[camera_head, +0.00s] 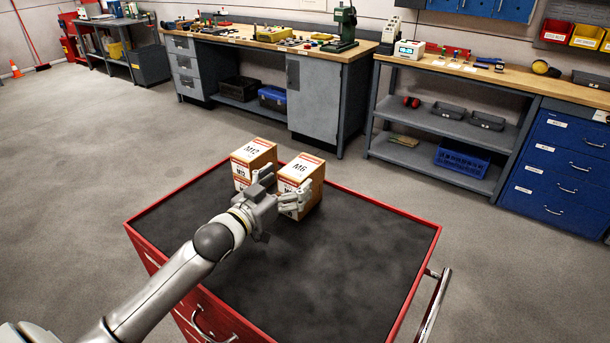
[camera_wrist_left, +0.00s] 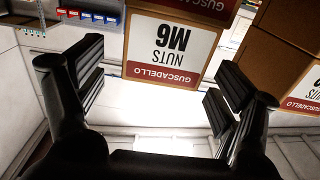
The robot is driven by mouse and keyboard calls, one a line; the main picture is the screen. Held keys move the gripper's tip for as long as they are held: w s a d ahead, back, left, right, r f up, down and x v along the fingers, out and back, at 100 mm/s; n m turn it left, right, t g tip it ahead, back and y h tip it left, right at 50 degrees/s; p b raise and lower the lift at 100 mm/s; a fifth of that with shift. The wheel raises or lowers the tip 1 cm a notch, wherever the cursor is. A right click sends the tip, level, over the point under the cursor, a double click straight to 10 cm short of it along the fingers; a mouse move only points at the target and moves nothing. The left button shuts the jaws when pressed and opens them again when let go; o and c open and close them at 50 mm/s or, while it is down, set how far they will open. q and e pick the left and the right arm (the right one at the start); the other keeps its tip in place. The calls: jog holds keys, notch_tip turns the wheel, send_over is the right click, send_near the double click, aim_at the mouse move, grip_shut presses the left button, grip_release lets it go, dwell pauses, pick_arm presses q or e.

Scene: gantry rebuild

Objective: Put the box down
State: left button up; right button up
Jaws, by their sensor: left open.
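The M6 nuts box (camera_head: 300,168) is a brown carton with a white and red label, at the far side of the red cart's dark top. A second label shows below it, so it seems to stand on another carton. My left gripper (camera_head: 284,193) is open just in front of this M6 carton. In the left wrist view, the M6 carton (camera_wrist_left: 172,45) appears upside down between and beyond the open fingers, with no visible contact. My right gripper is not in view.
M12 cartons (camera_head: 253,152) stand close on the left of the M6 carton. The red cart (camera_head: 400,213) has a raised rim, and its dark top is clear in front and to the right. Workbenches (camera_head: 345,55) stand beyond open floor.

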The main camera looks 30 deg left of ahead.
aim_at(302, 166)
pick_arm(q)
jog(key=shift+w+d+r, duration=0.1)
jog(key=shift+w+d, duration=0.05)
jog(key=shift+w, duration=0.4)
jog(key=w+p, duration=0.1)
jog(key=w, duration=0.3)
jog(key=shift+w+d+r+p, duration=0.1)
jog(key=shift+w+p, duration=0.1)
jog(key=shift+p, duration=0.15)
jog(key=shift+w+d, duration=0.1)
jog(key=shift+w, duration=0.3)
jog(key=c, duration=1.2)
jog(key=shift+c, duration=0.7)
jog(key=shift+r, duration=0.1)
